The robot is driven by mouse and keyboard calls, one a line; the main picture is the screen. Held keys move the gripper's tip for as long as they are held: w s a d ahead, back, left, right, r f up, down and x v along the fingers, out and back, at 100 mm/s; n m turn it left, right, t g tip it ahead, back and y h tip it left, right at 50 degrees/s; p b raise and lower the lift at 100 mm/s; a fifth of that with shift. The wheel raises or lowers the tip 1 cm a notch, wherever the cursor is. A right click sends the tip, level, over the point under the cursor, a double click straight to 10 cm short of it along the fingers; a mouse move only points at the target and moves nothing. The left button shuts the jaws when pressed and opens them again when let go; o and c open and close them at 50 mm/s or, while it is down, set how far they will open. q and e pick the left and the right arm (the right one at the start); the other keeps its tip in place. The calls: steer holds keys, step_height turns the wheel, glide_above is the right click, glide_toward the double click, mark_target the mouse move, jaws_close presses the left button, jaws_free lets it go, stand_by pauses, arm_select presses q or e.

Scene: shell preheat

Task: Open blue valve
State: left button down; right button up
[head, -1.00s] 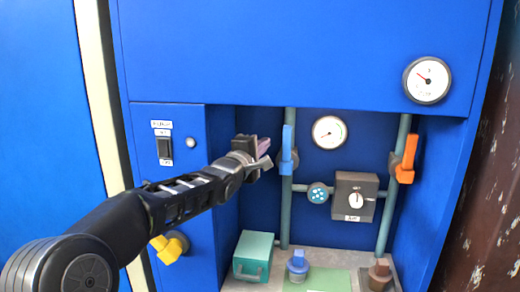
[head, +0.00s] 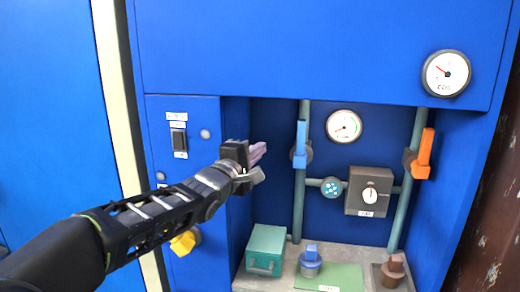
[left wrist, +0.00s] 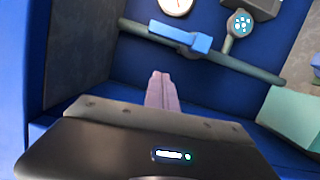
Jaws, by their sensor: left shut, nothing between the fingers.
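The blue valve (head: 300,146) is a flat upright blue handle on the left vertical pipe in the recess of the blue cabinet. Its handle lies along the pipe. In the left wrist view the blue valve (left wrist: 181,37) shows beyond the fingertips, also lined up with its pipe. My left gripper (head: 260,152) is shut and empty, with pinkish fingers pointing right toward the valve. A gap is left between the fingertips and the handle. The left gripper also shows in the left wrist view (left wrist: 161,78). My right gripper is not in view.
An orange valve handle (head: 423,154) is on the right pipe. A grey control box (head: 357,205), a gauge (head: 343,126) and a round blue-dotted fitting (head: 331,187) sit between. Below are a teal box (head: 266,248), a blue-topped plug (head: 310,262) and a yellow knob (head: 183,243).

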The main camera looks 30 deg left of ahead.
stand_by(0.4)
arm_select(q)
steer(key=s+d+f+m+g+h+p, duration=0.15)
steer(key=d+f+m, duration=0.3)
steer(key=f, duration=0.75)
steer(key=d+f+m+g+h, duration=0.1)
steer(key=d+f+m+g, duration=0.3)
steer(key=f, duration=0.7)
steer(key=d+f+m+g+h+p, duration=0.15)
steer(key=d+f+m, duration=0.3)
steer(key=f, duration=0.75)
steer(key=s+d+f+m+g, duration=0.45)
steer(key=s+d+f, duration=0.45)
steer(key=s+f, duration=0.4)
steer(key=s+d+f+g+h+p, duration=0.1)
steer(key=s+d+f+g, duration=0.2)
steer(key=s, duration=0.5)
steer(key=s+d+f+g+p, duration=0.2)
steer(key=s+d+f, duration=0.4)
steer(key=s, duration=0.3)
steer(key=shift+s+f+m+g+h, duration=0.2)
steer(key=shift+f+m+g+h, duration=0.2)
steer(key=shift+f+g, duration=0.15)
steer(key=shift+d, duration=0.1)
